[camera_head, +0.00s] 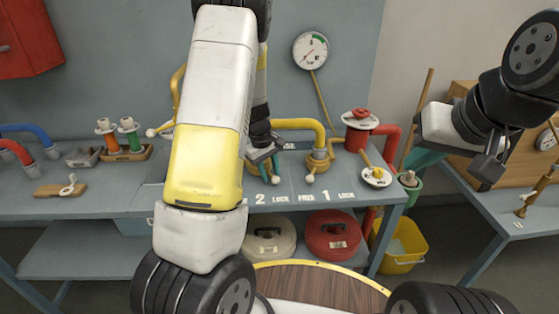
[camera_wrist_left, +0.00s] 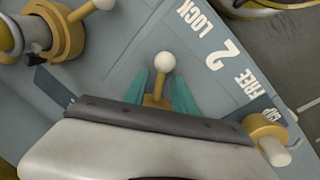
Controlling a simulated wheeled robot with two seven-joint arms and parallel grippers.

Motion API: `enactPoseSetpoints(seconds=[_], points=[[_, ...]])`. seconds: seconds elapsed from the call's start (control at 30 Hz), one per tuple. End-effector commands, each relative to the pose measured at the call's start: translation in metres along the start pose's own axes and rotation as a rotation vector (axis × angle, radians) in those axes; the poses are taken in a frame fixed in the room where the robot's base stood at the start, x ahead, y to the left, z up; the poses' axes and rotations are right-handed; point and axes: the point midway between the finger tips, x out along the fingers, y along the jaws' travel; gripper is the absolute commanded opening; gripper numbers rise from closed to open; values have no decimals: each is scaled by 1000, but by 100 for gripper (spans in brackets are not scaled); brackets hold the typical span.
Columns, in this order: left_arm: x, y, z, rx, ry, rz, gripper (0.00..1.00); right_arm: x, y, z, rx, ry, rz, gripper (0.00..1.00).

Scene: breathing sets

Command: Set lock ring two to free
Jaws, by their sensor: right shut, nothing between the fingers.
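Lock ring two's lever (camera_wrist_left: 157,88) has a white ball knob and stands between my left gripper's teal fingers (camera_wrist_left: 161,92) in the left wrist view. A little space shows on both sides, so the gripper looks open around it. The lever points more toward LOCK than FREE on the printed label (camera_wrist_left: 222,50). My right gripper (camera_head: 424,160) is shut and empty, off the bench's right end.
Another brass ring (camera_head: 318,160) with a knobbed lever stands to the right, by a yellow pipe (camera_head: 303,124). A yellow bucket (camera_head: 398,247) is below the bench's right end.

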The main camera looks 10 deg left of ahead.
Motion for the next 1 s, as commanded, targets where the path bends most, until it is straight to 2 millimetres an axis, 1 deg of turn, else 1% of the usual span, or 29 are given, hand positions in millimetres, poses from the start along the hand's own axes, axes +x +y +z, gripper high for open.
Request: enactPoseSetpoints(seconds=[0.03, 0.2, 1.0], points=[[0, 0, 0, 0, 0, 0, 33, 0, 0, 0, 0, 0, 0, 0], [0, 0, 0, 0, 0, 0, 0, 0, 0, 0, 0, 0, 0, 0], [-1, 0, 0, 0, 0, 1, 0, 0, 0, 0, 0, 0, 0, 0]])
